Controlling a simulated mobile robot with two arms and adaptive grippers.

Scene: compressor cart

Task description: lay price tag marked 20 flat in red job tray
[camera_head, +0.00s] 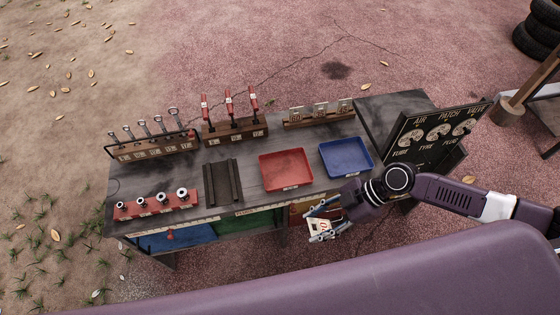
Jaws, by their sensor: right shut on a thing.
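My right gripper (317,222) is shut on a small pale price tag (320,228). It holds the tag in front of the bench's near edge, below and to the right of the red job tray. The tag's marking is too small to read for certain. The red job tray (285,168) lies on the bench top and looks empty. Several similar tags stand in a wooden rack (318,114) at the back of the bench. My left gripper is not in view.
A blue tray (345,156) lies right of the red one. A dark slotted block (222,182), a socket rail (156,204), a wrench rack (155,149) and a red-handled tool rack (234,128) fill the left side. A gauge board (437,136) stands at right.

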